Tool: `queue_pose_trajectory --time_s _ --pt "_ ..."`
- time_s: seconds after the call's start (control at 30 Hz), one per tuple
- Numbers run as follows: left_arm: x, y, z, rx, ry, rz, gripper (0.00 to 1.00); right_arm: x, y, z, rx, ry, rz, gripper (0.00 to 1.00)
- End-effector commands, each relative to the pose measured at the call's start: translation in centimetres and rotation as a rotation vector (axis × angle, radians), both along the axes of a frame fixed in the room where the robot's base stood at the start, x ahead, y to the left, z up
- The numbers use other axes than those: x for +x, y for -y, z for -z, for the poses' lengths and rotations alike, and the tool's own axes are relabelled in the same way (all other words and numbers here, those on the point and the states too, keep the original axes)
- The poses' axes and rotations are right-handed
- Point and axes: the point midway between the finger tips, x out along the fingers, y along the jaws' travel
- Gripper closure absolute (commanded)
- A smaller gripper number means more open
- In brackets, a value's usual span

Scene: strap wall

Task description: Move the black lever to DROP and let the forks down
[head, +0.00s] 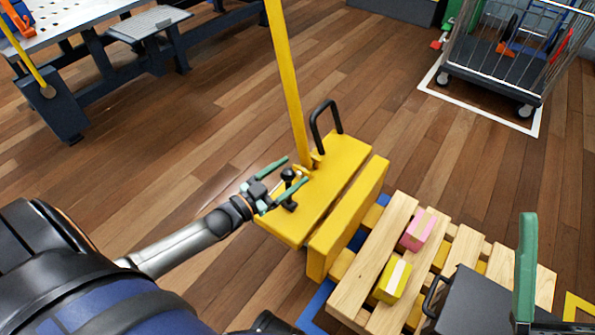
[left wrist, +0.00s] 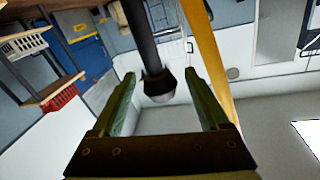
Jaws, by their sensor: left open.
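The black lever (head: 288,176) has a round knob and stands on the near left end of the yellow pallet truck body (head: 325,185). My left gripper (head: 283,184) is open, with its two green fingers on either side of the lever. In the left wrist view the lever's dark shaft and knob (left wrist: 158,82) show between the spread fingers, with gaps visible on both sides. The forks are mostly hidden under the wooden pallet (head: 372,262). A single green finger, seemingly of my right gripper (head: 525,265), shows at the lower right; its jaw opening cannot be seen.
A yellow bar (head: 284,75) rises from the truck beside a black loop handle (head: 325,118). A pink block (head: 417,231), a yellow block (head: 394,280) and a dark case (head: 478,303) sit on the pallet. A wire cart (head: 500,65) and workbench (head: 75,25) stand farther back. Floor between is clear.

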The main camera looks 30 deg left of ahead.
Motion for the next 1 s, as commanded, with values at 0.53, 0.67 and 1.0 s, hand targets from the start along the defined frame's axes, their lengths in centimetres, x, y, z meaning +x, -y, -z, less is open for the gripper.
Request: queue_pose_trajectory --time_s 0.53,0.67,1.0 --pt "3.0 0.8 0.0 0.000 -0.001 0.000 0.22 0.2 -0.2 1.3 -0.005 -0.008 0.008 0.22" --pt "3.0 0.8 0.0 0.000 -0.001 0.000 0.31 0.1 -0.2 1.3 -0.004 -0.008 0.008 0.22" --pt "2.9 0.8 0.0 0.000 -0.001 0.000 0.69 0.1 -0.2 1.3 -0.003 -0.007 0.006 0.22"
